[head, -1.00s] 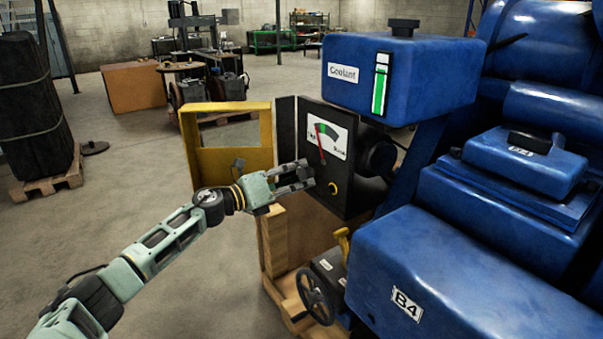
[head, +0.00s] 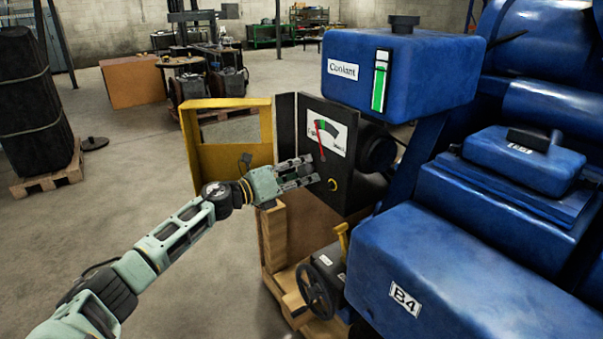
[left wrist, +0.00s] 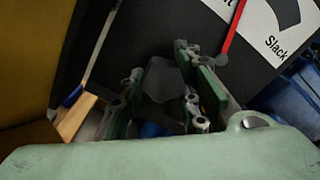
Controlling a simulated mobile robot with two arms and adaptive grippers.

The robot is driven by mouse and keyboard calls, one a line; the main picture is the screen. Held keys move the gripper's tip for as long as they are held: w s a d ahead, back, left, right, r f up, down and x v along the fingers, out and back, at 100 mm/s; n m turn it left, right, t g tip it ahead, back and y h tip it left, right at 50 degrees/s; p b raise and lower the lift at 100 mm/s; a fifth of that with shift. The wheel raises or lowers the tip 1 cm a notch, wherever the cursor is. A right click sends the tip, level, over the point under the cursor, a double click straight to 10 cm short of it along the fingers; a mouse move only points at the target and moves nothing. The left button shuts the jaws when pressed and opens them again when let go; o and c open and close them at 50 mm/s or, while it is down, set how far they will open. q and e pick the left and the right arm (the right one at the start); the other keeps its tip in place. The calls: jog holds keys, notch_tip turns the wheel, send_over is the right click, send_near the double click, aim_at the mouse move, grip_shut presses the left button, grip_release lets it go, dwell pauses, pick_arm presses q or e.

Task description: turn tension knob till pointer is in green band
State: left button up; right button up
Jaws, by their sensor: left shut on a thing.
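The tension gauge (head: 327,134) is a white dial on a black panel (head: 312,107), lettered "Slack" at its right end. Its red pointer (head: 320,141) leans left and lies at the left side of the green band (head: 327,129); I cannot tell whether it is inside. My left gripper (head: 312,173) is at the panel, below and left of the dial. In the left wrist view its fingers (left wrist: 172,85) are closed around a dark knob (left wrist: 160,82), taken as the tension knob. The fingers hide much of the knob. My right gripper is not in view.
A yellow frame (head: 193,158) stands left of the panel. The blue coolant tank (head: 445,75) and blue engine block (head: 440,270) fill the right. A black handwheel (head: 316,291) sits below. Open floor lies to the left.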

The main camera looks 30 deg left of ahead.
pick_arm(q)
jog(key=shift+a+n+p, duration=0.1)
jog(key=shift+n+p, duration=0.2)
jog(key=shift+n, duration=0.2)
jog(key=n+p, duration=0.1)
jog(key=n, duration=0.2)
jog(key=shift+f+p, duration=0.1)
jog(key=shift+p, duration=0.2)
jog(key=n+p, duration=0.1)
jog(key=n, duration=0.1)
jog(key=n+p, duration=0.2)
jog(key=n, duration=0.1)
jog(key=shift+s+d+f+n, duration=0.1)
jog(key=shift+d+f+n, duration=0.1)
jog(key=shift+n, duration=0.1)
jog(key=n+p, duration=0.2)
jog(key=n, duration=0.3)
jog(key=shift+s+d+f+p, duration=0.1)
jog(key=shift+d+p, duration=0.05)
jog(key=shift+p, duration=0.2)
jog(key=shift+d+f+n+p, duration=0.15)
jog(key=shift+n+p, duration=0.7)
jog(key=shift+n, duration=1.25)
jog(key=o, duration=1)
jog(key=shift+o, duration=0.2)
jog(key=shift+r, duration=0.2)
